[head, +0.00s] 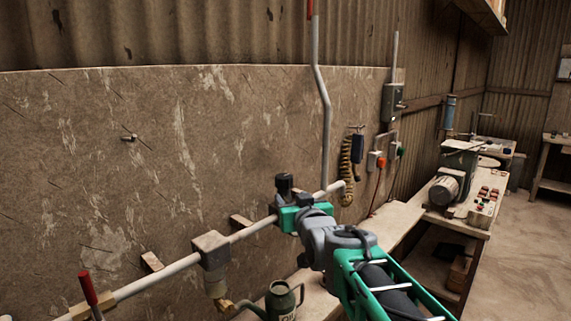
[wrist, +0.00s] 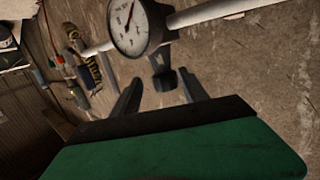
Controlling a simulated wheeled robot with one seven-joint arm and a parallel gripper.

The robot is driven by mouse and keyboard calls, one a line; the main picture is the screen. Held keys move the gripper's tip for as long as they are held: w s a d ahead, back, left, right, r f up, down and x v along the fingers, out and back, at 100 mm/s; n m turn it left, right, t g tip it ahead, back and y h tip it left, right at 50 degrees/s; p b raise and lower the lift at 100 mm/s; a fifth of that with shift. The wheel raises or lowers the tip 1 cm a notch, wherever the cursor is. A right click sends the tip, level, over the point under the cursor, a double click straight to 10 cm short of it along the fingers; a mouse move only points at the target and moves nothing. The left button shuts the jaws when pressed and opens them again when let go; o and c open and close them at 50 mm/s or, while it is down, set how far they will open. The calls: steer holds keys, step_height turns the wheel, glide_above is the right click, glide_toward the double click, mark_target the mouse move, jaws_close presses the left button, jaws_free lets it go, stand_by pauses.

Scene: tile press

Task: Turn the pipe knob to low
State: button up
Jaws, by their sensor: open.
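The pipe (head: 180,266) runs along the wall and also shows in the wrist view (wrist: 215,11). A round white-faced gauge (wrist: 138,22) with a red needle sits on it; its dark housing probably shows in the head view (head: 284,185). A dark knob (wrist: 165,80) hangs just below the gauge. My gripper (wrist: 160,76) is open, its two fingers on either side of the knob, apparently apart from it. In the head view my gripper (head: 299,218) is at the pipe below the gauge and hides the knob. The knob's setting cannot be read.
A square pipe fitting (head: 211,250) with a brass outlet is left of my gripper. A green oil can (head: 281,300) stands below it. A red-handled lever (head: 88,289) is at lower left. A coiled hose (head: 347,172) hangs to the right, near the workbench (head: 395,222).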

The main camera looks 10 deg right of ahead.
mark_target(282, 174)
steer(key=shift+t, duration=0.6)
steer(key=w+r, duration=0.1)
steer(key=w, duration=0.1)
steer(key=w+a+r, duration=0.1)
steer(key=w+r, duration=0.1)
steer(key=shift+r+p, duration=0.25)
steer(key=shift+p, duration=0.15)
steer(key=shift+w+r+p, duration=0.2)
steer(key=shift+w+p, duration=0.1)
steer(key=shift+w, duration=0.05)
steer(key=w+p, duration=0.1)
steer(key=w, duration=0.1)
steer(key=w+p, duration=0.1)
steer(key=w, duration=0.2)
steer(key=shift+w+d+f, duration=0.15)
steer(key=shift+w+d, duration=0.05)
steer(key=shift+w, duration=0.15)
steer(key=shift+w+f, duration=0.15)
steer(key=shift+w, duration=0.05)
steer(key=shift+c, duration=0.3)
steer(key=c, duration=1)
steer(key=shift+f+n+y+b, duration=0.15)
steer(key=shift+n+y+b, duration=0.15)
steer(key=shift+y+b, duration=0.25)
